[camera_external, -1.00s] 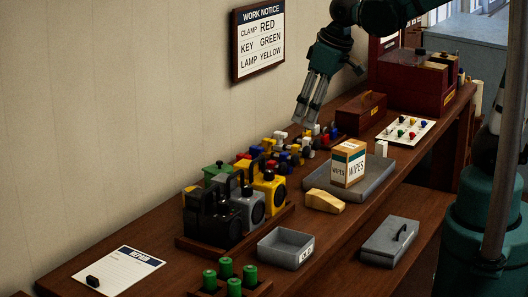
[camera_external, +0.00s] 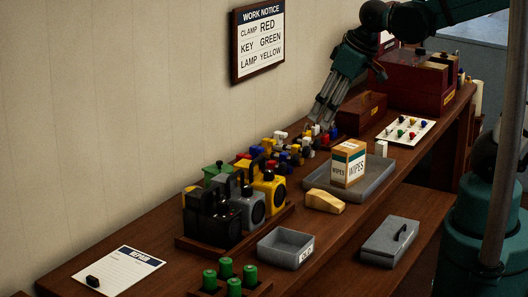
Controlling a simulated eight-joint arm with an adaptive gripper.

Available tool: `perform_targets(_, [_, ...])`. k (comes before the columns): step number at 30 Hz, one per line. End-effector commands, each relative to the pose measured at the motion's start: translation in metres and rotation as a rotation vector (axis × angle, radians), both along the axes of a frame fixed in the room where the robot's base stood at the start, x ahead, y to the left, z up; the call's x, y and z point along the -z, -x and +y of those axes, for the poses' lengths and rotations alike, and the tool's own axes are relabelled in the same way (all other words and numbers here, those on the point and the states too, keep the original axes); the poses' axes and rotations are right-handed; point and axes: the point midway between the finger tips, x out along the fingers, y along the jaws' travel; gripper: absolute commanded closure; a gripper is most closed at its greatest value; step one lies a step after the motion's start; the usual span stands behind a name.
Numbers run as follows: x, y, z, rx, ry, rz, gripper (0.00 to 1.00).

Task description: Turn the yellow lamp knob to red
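The yellow lamp (camera_external: 270,188), a boxy lantern with a dark round front, stands at the right end of a row of lamps in a wooden tray. I cannot make out its knob or the knob's setting. My gripper (camera_external: 321,123) points down over the far end of a cluster of small coloured parts (camera_external: 290,152), well behind and right of the yellow lamp. Its two fingers look nearly parallel. I cannot tell how far apart they are or whether they touch a part.
Grey (camera_external: 247,205), black (camera_external: 208,218) and green (camera_external: 216,172) lamps crowd beside the yellow one. A wipes box (camera_external: 348,162) stands on a grey tray (camera_external: 374,182). A wall notice (camera_external: 258,44) reads clamp red, key green, lamp yellow.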

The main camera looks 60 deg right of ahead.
Motion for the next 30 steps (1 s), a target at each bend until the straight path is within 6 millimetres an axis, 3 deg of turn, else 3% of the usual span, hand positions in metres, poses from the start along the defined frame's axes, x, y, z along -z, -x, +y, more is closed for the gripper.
perform_targets(30, [0.007, 0.044, -0.008, 0.042, -0.017, -0.12, 0.67])
